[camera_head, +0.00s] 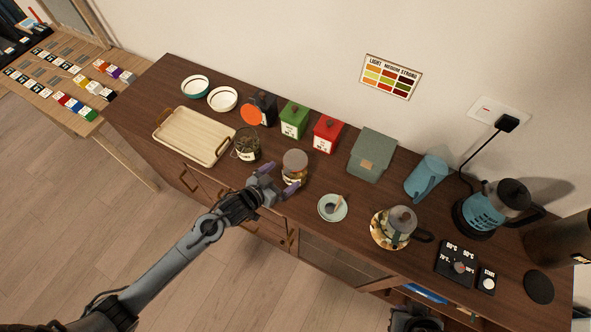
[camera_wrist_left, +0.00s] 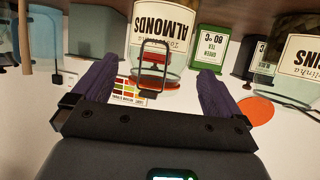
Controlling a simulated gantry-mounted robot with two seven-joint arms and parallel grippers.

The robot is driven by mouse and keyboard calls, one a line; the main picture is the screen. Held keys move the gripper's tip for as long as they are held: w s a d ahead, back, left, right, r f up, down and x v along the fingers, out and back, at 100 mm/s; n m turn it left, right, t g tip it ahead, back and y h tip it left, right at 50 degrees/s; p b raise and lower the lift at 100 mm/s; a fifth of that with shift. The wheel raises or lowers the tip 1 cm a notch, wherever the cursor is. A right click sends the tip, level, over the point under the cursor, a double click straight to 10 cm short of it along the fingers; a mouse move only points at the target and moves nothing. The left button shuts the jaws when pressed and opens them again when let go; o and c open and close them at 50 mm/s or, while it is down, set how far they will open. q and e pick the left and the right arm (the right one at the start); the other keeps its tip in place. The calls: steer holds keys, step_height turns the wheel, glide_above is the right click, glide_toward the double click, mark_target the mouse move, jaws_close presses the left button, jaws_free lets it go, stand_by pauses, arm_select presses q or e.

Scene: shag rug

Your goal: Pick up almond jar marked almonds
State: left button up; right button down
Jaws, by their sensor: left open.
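The almond jar (camera_head: 294,166) is a glass jar with a round lid and brown contents, standing near the front edge of the dark wooden sideboard. In the left wrist view the picture is upside down, and its label reads ALMONDS (camera_wrist_left: 165,22). A wire clasp shows on its near side. My left gripper (camera_head: 279,179) is open, with its purple fingers pointing at the jar. In the left wrist view the jar shows between and beyond the fingers (camera_wrist_left: 152,88). I cannot tell whether either finger touches it.
A second glass jar (camera_head: 247,145) stands to the left. Green (camera_head: 294,121) and red (camera_head: 327,133) tins stand behind. A saucer with a small bowl (camera_head: 332,207) and a glass teapot (camera_head: 400,226) are to the right. A cream tray (camera_head: 195,136) lies at the left.

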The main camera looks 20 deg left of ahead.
arm_select(q)
steer(key=shift+x, duration=2.55)
steer(key=shift+d+r, duration=0.1)
steer(key=shift+r, duration=0.1)
steer(key=shift+c, duration=0.2)
steer(key=c, duration=1.2)
steer(key=shift+r, duration=0.15)
steer(key=shift+c, duration=0.5)
steer(key=shift+r, duration=0.1)
